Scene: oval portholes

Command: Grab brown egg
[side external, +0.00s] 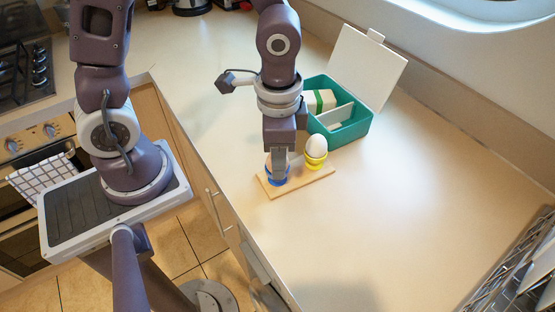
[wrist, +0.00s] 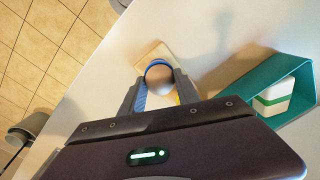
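The brown egg (wrist: 158,78) sits in a blue egg cup (side external: 279,182) at the left end of a small wooden board (side external: 300,184). My gripper (side external: 279,168) is lowered over this cup, pointing down. In the wrist view its two fingers (wrist: 159,84) stand on either side of the egg and look spread, with blue of the cup showing beside the egg. The side view hides most of the brown egg behind the fingers. A white egg (side external: 316,146) stands in a yellow cup (side external: 316,161) at the right end of the board.
Behind the board is an open teal box (side external: 345,133) with a raised white lid (side external: 367,68) and a green-and-white block (side external: 321,102) inside. A wire rack (side external: 520,272) stands at lower right. The counter right of the board is clear; its front edge runs close on the left.

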